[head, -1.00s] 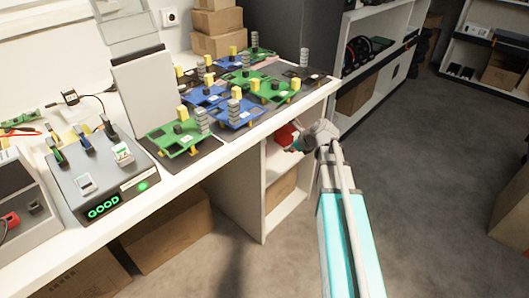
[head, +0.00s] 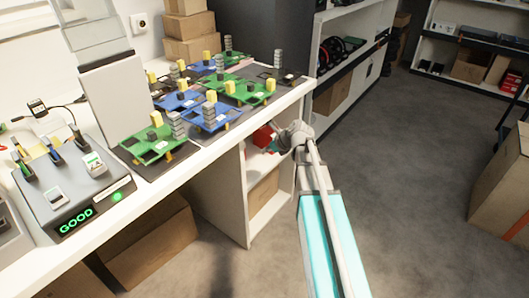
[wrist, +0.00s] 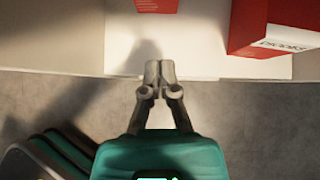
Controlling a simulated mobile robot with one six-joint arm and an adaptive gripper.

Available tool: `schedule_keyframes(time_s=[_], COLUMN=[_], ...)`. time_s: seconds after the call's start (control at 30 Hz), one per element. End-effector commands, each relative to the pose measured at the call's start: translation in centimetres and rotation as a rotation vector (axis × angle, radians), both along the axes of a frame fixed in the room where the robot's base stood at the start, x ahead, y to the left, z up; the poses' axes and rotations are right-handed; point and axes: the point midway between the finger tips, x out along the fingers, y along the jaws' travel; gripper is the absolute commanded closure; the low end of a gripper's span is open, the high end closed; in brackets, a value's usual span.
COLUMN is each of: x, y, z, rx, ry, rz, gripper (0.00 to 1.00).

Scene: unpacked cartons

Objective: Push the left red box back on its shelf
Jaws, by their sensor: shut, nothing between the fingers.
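Two red boxes lie on a white shelf (wrist: 205,40) in the wrist view. The left red box (wrist: 156,5) is at the top centre, cut off by the frame, set back from the shelf's front edge. The right red box (wrist: 270,28) has a white label and reaches the front edge. My gripper (wrist: 159,70) is shut and empty, its fingertips at the front edge, in line with the left box and apart from both. In the head view one red box (head: 263,137) shows under the bench top, partly hidden by my wrist.
The workbench (head: 150,192) carries green and blue circuit boards (head: 160,146) above the shelf. A cardboard box (head: 264,193) stands on the lower shelf. Another carton (head: 500,180) stands on the floor at right. The grey floor between is clear.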

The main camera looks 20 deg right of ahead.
Motion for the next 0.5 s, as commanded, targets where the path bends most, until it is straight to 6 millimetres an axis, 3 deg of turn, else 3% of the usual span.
schedule_keyframes(time_s=[0.5], x=[3.1], y=[2.5], z=[-4.2], rx=[-0.002], ry=[0.0], rz=[0.001], gripper=[1.0])
